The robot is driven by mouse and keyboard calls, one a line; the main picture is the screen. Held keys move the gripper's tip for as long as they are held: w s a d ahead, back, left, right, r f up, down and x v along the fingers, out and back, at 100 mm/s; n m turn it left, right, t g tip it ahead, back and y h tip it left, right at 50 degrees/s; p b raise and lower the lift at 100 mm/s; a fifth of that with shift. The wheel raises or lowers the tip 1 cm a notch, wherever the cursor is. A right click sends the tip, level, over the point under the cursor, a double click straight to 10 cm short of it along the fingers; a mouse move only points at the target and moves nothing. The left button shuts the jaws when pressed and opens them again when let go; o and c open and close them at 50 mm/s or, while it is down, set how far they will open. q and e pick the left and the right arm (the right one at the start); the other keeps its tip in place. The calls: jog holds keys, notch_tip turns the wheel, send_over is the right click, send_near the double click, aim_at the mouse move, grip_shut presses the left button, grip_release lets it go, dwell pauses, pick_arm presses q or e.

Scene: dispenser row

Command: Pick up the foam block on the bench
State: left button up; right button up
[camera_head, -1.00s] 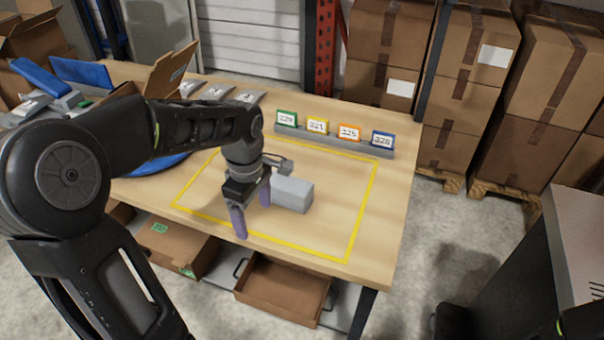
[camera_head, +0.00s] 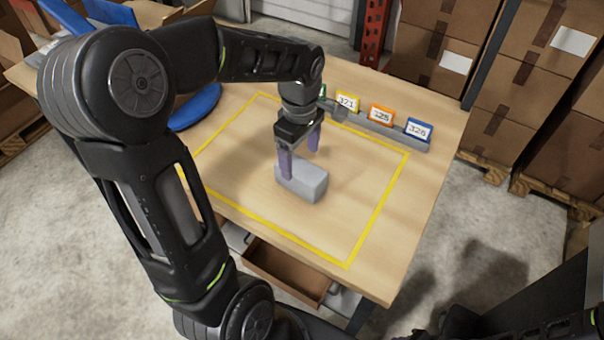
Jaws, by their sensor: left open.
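The grey foam block (camera_head: 309,186) lies on the wooden bench (camera_head: 368,198), inside a yellow taped outline (camera_head: 384,206). My left gripper (camera_head: 300,164) points down over the block, with its two purple fingers spread apart. The near finger overlaps the block's left part in the picture, and the far finger is behind the block's top edge. I cannot tell whether either finger touches the block. My right gripper is not in view.
A grey rail with coloured number cards (camera_head: 381,116) stands along the bench's back right. A blue round object (camera_head: 196,108) is at the left, partly behind my arm. An open drawer (camera_head: 290,272) is below the front edge. Stacked cartons (camera_head: 437,50) stand behind.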

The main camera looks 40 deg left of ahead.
aim_at(301, 176)
pick_arm(q)
jog(key=shift+f, duration=1.1)
jog(key=shift+f+p, duration=0.75)
jog(key=shift+f, duration=1.85)
jog(key=c, duration=1.4)
